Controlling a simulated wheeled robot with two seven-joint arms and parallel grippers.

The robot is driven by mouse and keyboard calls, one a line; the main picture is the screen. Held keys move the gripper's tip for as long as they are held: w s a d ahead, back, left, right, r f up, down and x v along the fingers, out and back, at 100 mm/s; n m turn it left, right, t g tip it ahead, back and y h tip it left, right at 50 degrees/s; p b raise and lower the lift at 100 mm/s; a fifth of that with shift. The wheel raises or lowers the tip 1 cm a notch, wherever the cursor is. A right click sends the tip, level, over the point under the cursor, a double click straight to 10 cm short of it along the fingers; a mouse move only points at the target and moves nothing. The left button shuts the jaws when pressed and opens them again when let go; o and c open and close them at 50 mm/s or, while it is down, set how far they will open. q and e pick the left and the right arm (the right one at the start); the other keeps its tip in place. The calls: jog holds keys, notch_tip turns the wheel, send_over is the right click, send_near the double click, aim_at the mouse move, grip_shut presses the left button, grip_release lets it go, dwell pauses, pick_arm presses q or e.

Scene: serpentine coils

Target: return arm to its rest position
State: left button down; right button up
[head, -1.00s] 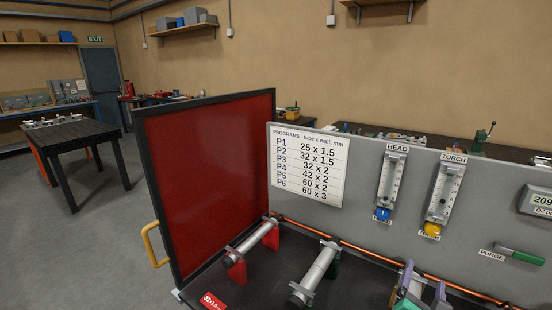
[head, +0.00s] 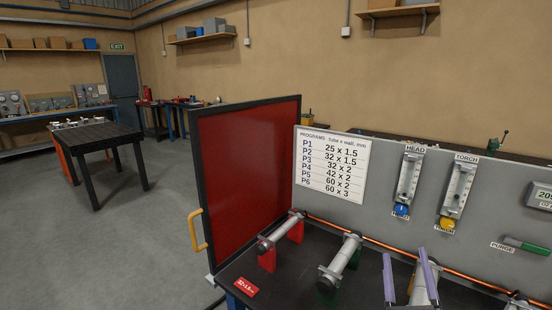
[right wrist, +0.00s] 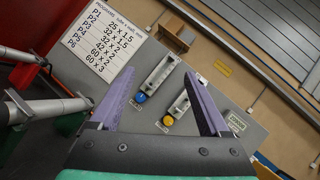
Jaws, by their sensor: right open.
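My right gripper (head: 405,254) shows at the lower right of the head view, its two purple fingers pointing up and apart. In the right wrist view the gripper (right wrist: 157,74) is open, with nothing between its fingertips. Behind the fingers in the head view is a grey tube (head: 421,288), partly hidden by them; I cannot tell the distance between them. My left gripper is in neither current view.
Grey tubes lie on a red stand (head: 267,260) and a green stand (head: 327,295). A red screen (head: 248,185) stands left of them. The grey panel (head: 385,215) behind carries a program chart (head: 331,166) and two flowmeters. A black table (head: 92,138) stands far left, with open floor around it.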

jog(key=a+f+n+g+y, duration=0.2)
jog(key=a+n+y, duration=0.7)
jog(key=n, duration=0.5)
jog(key=s+a+f+n+g+y, duration=0.2)
jog(key=f+n+g, duration=0.2)
jog(key=f+n, duration=0.15)
jog(key=s+a+f+n+g+y, duration=0.2)
jog(key=a+f+n+g, duration=0.15)
jog(key=f+n, duration=0.2)
jog(key=s+d+f+n+g+h, duration=0.8)
jog(key=s+d+f+g, duration=0.3)
jog(key=s, duration=0.3)
jog(key=s+f+b, duration=0.3)
jog(key=f, duration=2.6)
pick_arm(q)
jog(key=f, duration=0.1)
jog(key=f+b, duration=0.1)
jog(key=f, duration=0.1)
jog(key=f+b, duration=0.1)
jog(key=f, duration=0.1)
jog(key=shift+s+a+f, duration=0.15)
jog(key=shift+s+a, duration=0.25)
pick_arm(e)
jog(key=s+d+f, duration=0.2)
jog(key=s+f, duration=1.2)
jog(key=s, duration=0.1)
jog(key=shift+s+d+f+g, duration=0.25)
jog(key=shift+s+d+g, duration=0.15)
jog(key=shift+g, duration=0.05)
